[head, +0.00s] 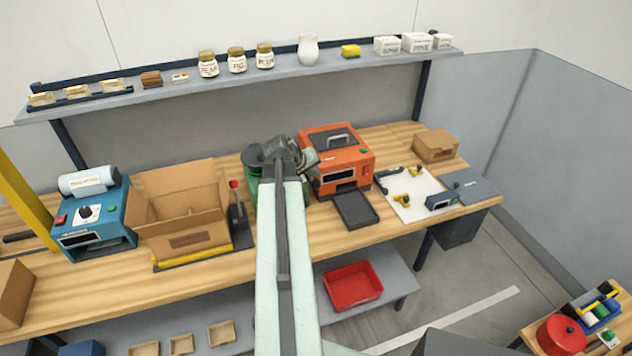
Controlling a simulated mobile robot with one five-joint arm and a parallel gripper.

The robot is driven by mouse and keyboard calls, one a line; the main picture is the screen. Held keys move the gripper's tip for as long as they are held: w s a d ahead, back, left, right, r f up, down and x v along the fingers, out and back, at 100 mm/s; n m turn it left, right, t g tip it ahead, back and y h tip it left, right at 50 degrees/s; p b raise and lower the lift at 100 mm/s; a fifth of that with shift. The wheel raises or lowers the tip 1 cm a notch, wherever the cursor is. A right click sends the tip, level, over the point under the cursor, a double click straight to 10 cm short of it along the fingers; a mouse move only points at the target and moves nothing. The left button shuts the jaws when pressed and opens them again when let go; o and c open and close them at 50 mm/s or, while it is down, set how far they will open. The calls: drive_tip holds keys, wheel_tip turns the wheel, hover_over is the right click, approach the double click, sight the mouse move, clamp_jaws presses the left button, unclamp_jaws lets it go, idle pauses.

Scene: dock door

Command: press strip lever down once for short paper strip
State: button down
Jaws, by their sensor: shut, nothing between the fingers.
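A dark lever with a red knob (234,185) stands upright on the workbench, between the open cardboard box and a green machine (251,190). I cannot tell which of its neighbours, if any, the lever belongs to. The green machine is mostly hidden behind my arm. My gripper (311,160) is shut and empty, above the bench by the left side of the orange machine, to the right of the lever and apart from it. No loose paper strip can be made out.
A blue machine (94,222) with a white roll stands left of the open box (181,208). The orange machine (338,165) has a dark tray in front. A shelf (290,75) with jars runs above the bench. A red bin (353,286) sits below.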

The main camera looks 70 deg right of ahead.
sight(314, 186)
drive_tip(key=shift+f, duration=0.15)
drive_tip(key=shift+f+b, duration=0.3)
drive_tip(key=shift+b, duration=0.15)
drive_tip(key=shift+s+a+f+b, duration=0.1)
drive_tip(key=shift+f+b, duration=0.8)
drive_tip(key=shift+s+a+f+b, duration=0.15)
drive_tip(key=shift+f+b, duration=0.7)
drive_tip(key=shift+s+a+f+b, duration=0.1)
drive_tip(key=shift+f+b, duration=0.8)
idle(2.2)
idle(0.5)
drive_tip(key=shift+w+d+r+p, duration=0.1)
drive_tip(key=shift+r+p, duration=0.95)
drive_tip(key=shift+w+d+r+p, duration=0.1)
drive_tip(key=shift+d+r+p, duration=0.05)
drive_tip(key=shift+r+p, duration=0.85)
drive_tip(key=shift+w+d+r+p, duration=0.1)
drive_tip(key=shift+r+p, duration=0.95)
drive_tip(key=r+p, duration=0.5)
drive_tip(key=shift+w+d+r, duration=0.1)
drive_tip(key=shift+w+d, duration=0.15)
drive_tip(key=shift+d, duration=0.05)
